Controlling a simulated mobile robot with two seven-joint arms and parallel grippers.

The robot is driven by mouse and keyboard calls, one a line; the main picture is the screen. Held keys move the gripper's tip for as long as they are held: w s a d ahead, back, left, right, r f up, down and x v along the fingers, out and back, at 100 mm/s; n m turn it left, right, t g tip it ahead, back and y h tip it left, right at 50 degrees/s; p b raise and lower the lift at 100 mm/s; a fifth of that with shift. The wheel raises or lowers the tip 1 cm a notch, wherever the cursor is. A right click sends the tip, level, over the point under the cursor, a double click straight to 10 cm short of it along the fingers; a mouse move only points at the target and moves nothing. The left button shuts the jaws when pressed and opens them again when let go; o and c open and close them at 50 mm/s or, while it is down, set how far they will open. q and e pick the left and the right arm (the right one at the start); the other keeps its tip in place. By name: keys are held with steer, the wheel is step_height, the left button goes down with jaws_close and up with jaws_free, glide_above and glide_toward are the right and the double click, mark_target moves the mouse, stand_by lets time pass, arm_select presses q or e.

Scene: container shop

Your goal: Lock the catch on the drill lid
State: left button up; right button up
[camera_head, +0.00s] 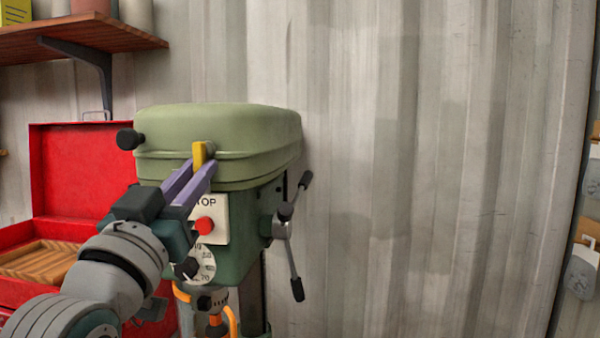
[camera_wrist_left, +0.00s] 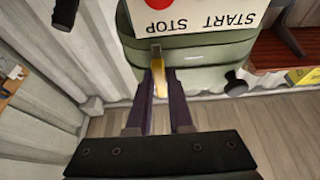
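The drill (camera_head: 230,225) is green, and its lid (camera_head: 220,125) lies down on the body. A small yellow catch (camera_head: 199,153) stands upright at the front of the lid. My left gripper (camera_head: 203,168) is at the catch, its two purple fingers pointing up at it from the lower left. In the left wrist view the catch (camera_wrist_left: 157,72) shows between the tips of the fingers of my left gripper (camera_wrist_left: 160,85). A gap remains between the fingers, and I cannot tell whether they touch the catch. My right gripper is in neither view.
A START STOP plate with a red button (camera_head: 205,225) is just below the fingers. A black knob (camera_head: 129,139) sticks out left of the lid, and a spoked handle (camera_head: 289,235) is on the right. An open red toolbox (camera_head: 75,175) stands at left under a wooden shelf (camera_head: 75,37).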

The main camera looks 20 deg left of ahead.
arm_select(q)
steer(key=o, duration=0.4)
steer(key=shift+s, duration=0.1)
steer(key=b+v, duration=0.5)
steer(key=v, duration=0.4)
steer(key=shift+s+f+b, duration=0.2)
steer(key=shift+s+b, duration=0.15)
steer(key=shift+b, duration=0.05)
steer(key=shift+w+d, duration=0.1)
steer(key=shift+d, duration=0.05)
